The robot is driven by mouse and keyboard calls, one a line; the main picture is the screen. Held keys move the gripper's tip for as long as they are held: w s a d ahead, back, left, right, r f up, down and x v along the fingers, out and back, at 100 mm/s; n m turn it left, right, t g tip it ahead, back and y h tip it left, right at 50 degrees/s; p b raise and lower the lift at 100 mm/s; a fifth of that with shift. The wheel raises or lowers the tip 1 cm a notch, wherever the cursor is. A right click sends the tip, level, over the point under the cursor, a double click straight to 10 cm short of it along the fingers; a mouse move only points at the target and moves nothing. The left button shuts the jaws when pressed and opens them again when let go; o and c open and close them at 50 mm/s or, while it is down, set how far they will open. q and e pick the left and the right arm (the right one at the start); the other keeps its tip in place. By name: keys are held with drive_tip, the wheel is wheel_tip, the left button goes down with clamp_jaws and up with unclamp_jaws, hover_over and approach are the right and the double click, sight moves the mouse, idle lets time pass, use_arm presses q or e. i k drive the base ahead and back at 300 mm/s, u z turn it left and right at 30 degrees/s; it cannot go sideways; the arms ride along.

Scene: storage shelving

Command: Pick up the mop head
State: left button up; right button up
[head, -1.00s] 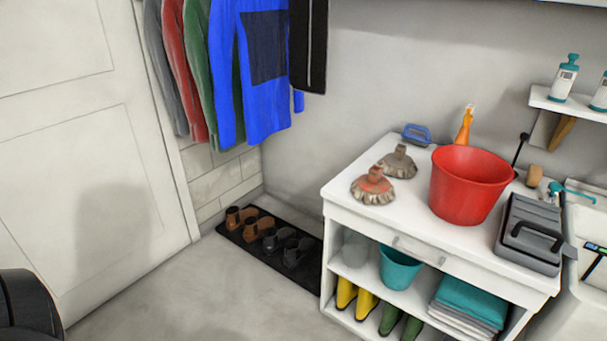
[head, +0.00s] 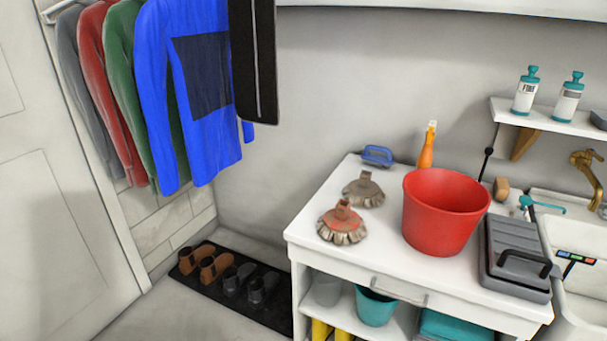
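Two mop heads lie on the left part of the white cabinet top. The nearer mop head (head: 342,224) has a red-orange cap and a pale fringe, and sits close to the front left edge. The other mop head (head: 363,190) is grey-brown and lies just behind it, slightly right. Both rest with their sockets pointing up. Neither of my grippers shows in the head view now.
A red bucket (head: 444,212) stands right of the mop heads. Behind are a blue brush (head: 378,155) and an orange spray bottle (head: 427,147). A grey case (head: 516,260) lies at right, beside a sink (head: 575,245). Shoes on a black mat (head: 278,312) occupy the floor left.

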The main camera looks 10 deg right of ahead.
sight(363, 188)
drive_tip(key=z, duration=0.05)
drive_tip(key=i, duration=1.1)
drive_tip(key=z, duration=0.3)
